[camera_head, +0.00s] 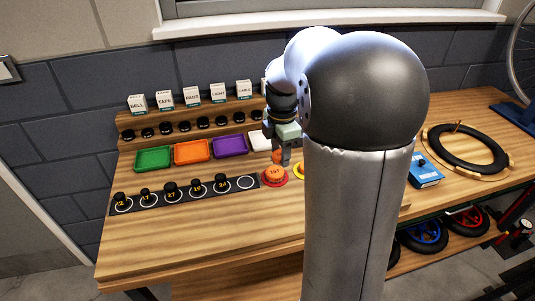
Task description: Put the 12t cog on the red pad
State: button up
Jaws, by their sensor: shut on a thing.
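An orange-red cog (275,172) with a small label, which looks like 12T but is too small to read surely, is on or just above the red pad (265,182). The pad shows as a red rim around its lower part. My gripper (284,159) points down at the cog's upper part and is shut on it. My arm hides part of the gripper and the bench to the right. I cannot tell whether the cog bears fully on the pad.
A black strip (150,205) left of the pad holds several black cogs and one empty white ring (246,182). Behind are green (153,158), orange (193,151) and purple (230,146) trays. A yellow pad (298,170) is close on the right. The front bench is clear.

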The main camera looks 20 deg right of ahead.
send_over(275, 171)
jog(key=f, duration=0.4)
jog(key=shift+s+f+p, duration=0.25)
jog(key=shift+f+p, duration=0.05)
jog(key=shift+w+f, duration=0.15)
jog(key=shift+f, duration=1.5)
jog(key=shift+f, duration=0.2)
jog(key=o, duration=1)
jog(key=shift+r, duration=0.1)
